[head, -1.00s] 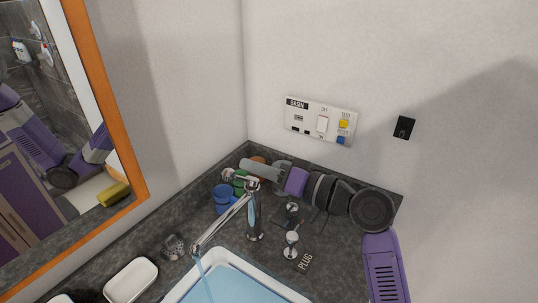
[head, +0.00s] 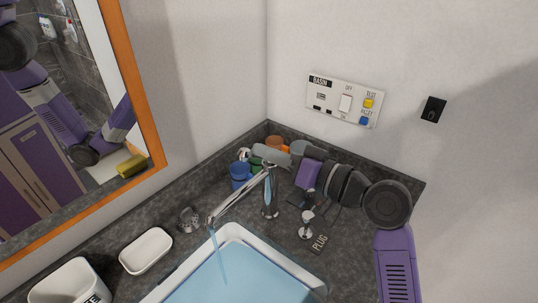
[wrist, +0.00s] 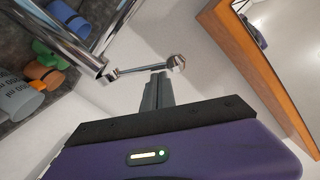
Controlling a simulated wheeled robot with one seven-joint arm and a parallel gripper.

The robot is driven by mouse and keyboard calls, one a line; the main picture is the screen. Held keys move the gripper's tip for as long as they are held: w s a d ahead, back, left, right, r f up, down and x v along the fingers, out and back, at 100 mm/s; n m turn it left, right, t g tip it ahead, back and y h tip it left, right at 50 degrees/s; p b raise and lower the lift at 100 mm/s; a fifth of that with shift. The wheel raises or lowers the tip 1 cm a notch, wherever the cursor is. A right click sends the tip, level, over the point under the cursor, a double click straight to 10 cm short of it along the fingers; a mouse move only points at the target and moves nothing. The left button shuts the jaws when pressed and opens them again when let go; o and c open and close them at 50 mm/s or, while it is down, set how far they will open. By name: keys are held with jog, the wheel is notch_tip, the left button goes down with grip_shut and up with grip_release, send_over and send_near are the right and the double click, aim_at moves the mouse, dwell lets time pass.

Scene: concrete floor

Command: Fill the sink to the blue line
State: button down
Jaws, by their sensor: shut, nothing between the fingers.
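The sink (head: 172,277) at the bottom of the head view holds pale blue water, and its near part is cut off. A chrome tap (head: 270,192) stands behind it. A thin stream of water (head: 220,260) runs from its spout into the sink. I cannot make out a blue line. My gripper (head: 262,152) is over the top of the tap. In the wrist view my gripper (wrist: 157,82) is shut and empty. Its tips are close below the tap's thin lever (wrist: 145,69), which has a round end; whether they touch I cannot tell.
A plug knob (head: 306,229) stands beside the "PLUG" label (head: 320,243). Blue (head: 240,172), green and orange cups stand in the corner. A "BASIN" panel (head: 326,109) with a switch is on the wall. A white dish (head: 146,250) and white tub (head: 72,284) are at left. A mirror (head: 147,120) hangs left.

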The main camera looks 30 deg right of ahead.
jog(key=a+f+n+b, duration=0.1)
jog(key=b, duration=0.1)
jog(key=f+n+b, duration=0.1)
jog(key=b, duration=0.1)
jog(key=shift+s+a+f+n, duration=0.25)
jog(key=shift+s+a+n, duration=0.1)
jog(key=shift+n, duration=0.05)
jog(key=shift+a+f, duration=0.1)
dwell(0.3)
